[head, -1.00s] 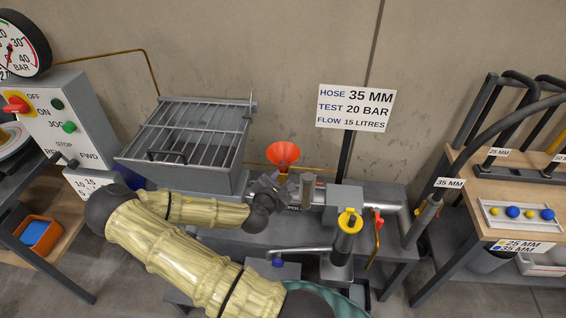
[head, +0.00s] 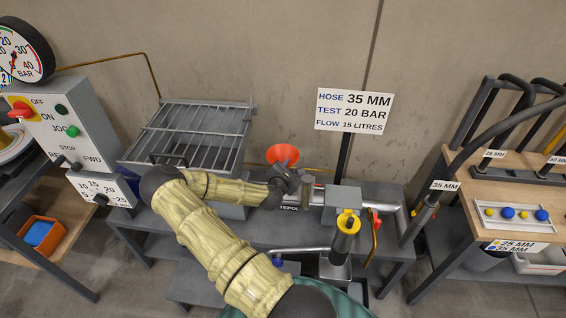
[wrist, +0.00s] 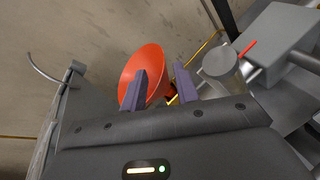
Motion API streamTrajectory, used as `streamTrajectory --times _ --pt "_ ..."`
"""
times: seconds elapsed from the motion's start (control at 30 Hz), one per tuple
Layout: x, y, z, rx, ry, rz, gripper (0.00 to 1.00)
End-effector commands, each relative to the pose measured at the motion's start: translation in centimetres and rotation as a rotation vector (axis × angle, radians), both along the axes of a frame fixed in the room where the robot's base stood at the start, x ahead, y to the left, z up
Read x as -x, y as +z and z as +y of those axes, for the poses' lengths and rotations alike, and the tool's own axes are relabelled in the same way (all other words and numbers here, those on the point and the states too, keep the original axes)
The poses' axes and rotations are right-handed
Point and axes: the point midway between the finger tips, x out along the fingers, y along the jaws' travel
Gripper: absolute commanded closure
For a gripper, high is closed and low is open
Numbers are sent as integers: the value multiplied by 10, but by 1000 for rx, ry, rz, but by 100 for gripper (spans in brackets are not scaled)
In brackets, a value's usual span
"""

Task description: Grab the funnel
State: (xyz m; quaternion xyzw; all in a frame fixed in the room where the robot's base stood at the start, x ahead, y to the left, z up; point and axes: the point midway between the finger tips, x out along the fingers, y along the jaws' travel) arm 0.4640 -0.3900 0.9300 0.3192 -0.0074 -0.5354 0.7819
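The orange-red funnel (head: 283,154) stands at the back of the grey bench, just right of the grated hopper. My gripper (head: 290,182) is directly in front of it and hides its lower part in the head view. In the wrist view the funnel's cone (wrist: 147,70) lies beyond the left finger, which overlaps it. The two fingers of my gripper (wrist: 160,88) are apart, with a clear gap between them. I cannot tell whether a finger touches the funnel.
The grated hopper (head: 200,130) is close on the left. A grey cylinder (wrist: 220,65) stands right beside my right finger. A sign (head: 354,110) on a post and a yellow-topped pipe (head: 347,225) stand to the right. The wall is close behind.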

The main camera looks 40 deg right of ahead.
Motion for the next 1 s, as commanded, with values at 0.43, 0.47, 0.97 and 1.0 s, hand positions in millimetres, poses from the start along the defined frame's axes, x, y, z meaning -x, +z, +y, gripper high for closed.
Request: streamTrajectory --times 0.43,0.47,0.97,1.0 --pt "-3 -3 -7 0 -1 0 70" --pt "-3 -3 -8 0 -1 0 70" --pt "-22 -21 -51 0 -7 1 70" --pt "-23 -22 -51 0 -7 1 70"
